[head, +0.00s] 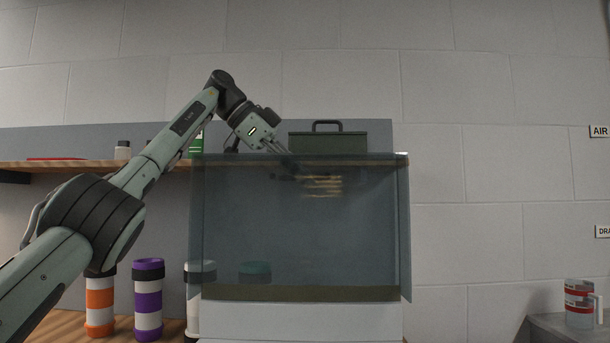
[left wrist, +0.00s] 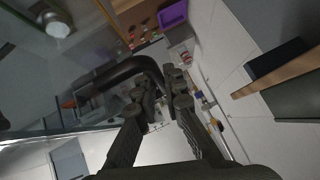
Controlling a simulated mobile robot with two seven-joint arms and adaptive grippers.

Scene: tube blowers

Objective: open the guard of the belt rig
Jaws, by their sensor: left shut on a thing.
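The guard (head: 300,235) of the belt rig is a large tinted, see-through cover in the middle of the head view, with a brownish strip along its bottom edge. My left gripper (head: 288,170) is at its upper part, with the fingertips dimmed by the tinted pane. In the left wrist view my left gripper (left wrist: 163,95) is shut on a black bent handle (left wrist: 130,68) beside the see-through pane. The belt parts inside are dark and blurred. How far the guard is open I cannot tell. My right gripper is not in view.
A green box (head: 335,143) with a black handle sits behind the guard's top edge. An orange-and-white container (head: 100,300) and a purple-and-white container (head: 148,300) stand at lower left.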

